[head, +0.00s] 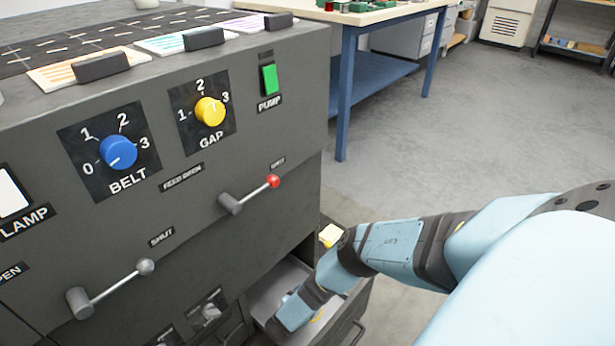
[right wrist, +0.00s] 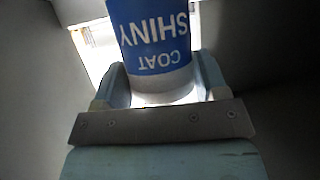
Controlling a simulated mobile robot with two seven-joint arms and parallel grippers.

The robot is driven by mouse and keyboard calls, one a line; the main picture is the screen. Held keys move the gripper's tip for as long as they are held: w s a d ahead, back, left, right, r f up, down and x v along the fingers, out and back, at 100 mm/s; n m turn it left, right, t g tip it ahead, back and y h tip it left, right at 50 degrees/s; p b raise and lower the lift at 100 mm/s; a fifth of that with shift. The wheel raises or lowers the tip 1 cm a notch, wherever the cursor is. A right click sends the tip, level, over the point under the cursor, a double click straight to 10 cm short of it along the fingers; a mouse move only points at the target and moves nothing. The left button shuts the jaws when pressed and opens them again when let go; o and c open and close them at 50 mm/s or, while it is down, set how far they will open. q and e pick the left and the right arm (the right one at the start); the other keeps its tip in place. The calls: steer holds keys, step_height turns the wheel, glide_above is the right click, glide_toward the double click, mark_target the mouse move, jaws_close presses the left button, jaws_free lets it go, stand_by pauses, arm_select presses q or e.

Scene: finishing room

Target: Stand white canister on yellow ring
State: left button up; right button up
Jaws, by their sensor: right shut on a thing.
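A white canister with a blue label reading "SHINY COAT" (right wrist: 155,45) fills the middle of the right wrist view, its lettering upside down there. My right gripper (right wrist: 160,90) is shut on it, one finger on each side. In the head view my right arm reaches down into an open drawer (head: 266,294), and the hand hides the canister. A small patch of yellow (head: 317,316) shows beside the hand inside the drawer; I cannot tell whether it is the yellow ring. My left gripper is not in view.
Grey drawer walls stand close on both sides of the hand. Above is a dark machine panel with a blue knob (head: 119,152), a yellow knob (head: 210,111) and a red-tipped lever (head: 273,181). Floor at right is clear.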

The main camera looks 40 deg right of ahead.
steer(key=shift+f, duration=0.2)
steer(key=o, duration=1.1)
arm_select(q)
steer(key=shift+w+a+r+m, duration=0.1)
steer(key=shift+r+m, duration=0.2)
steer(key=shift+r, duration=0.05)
arm_select(e)
steer(key=shift+a+r+p, duration=0.25)
steer(key=shift+r+p, duration=0.6)
steer(key=shift+r, duration=0.15)
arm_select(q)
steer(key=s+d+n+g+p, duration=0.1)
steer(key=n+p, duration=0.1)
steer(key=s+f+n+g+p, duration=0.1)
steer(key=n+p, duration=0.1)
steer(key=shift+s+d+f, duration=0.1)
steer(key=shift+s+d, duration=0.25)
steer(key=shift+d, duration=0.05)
arm_select(e)
steer(key=v, duration=1.1)
steer(key=shift+a+f, duration=0.2)
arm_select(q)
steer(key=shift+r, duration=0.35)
arm_select(e)
steer(key=shift+s, duration=0.1)
